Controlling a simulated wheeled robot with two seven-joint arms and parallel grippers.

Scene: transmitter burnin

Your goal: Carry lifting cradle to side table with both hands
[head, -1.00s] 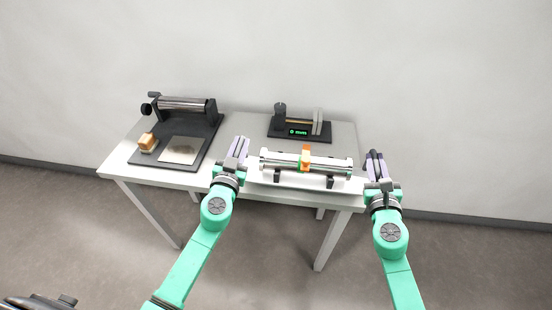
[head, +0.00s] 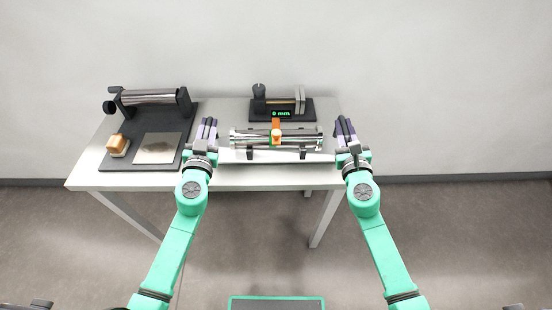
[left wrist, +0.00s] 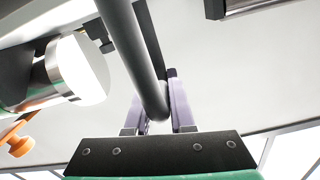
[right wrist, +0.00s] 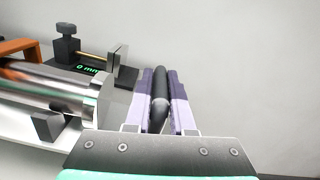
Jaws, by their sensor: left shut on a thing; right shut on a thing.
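The lifting cradle (head: 240,157) is a pale tray with dark supports, seen over the front right part of the white table. It carries a shiny metal cylinder (head: 298,137) with an orange clamp (head: 276,126) around its middle. My left gripper (head: 207,130) is shut on a black handle bar (left wrist: 130,50) at the cradle's left end. My right gripper (head: 344,130) is shut on the black handle bar (right wrist: 159,88) at its right end. The cradle looks about level; whether it clears the tabletop cannot be told.
Behind the cradle stands a black gauge (head: 282,107) reading 0 mm. At the left, a dark mat (head: 115,163) bears a roller device (head: 150,97), a metal plate (head: 158,147) and an orange-brown block (head: 117,145). A wall is behind the table (head: 210,178).

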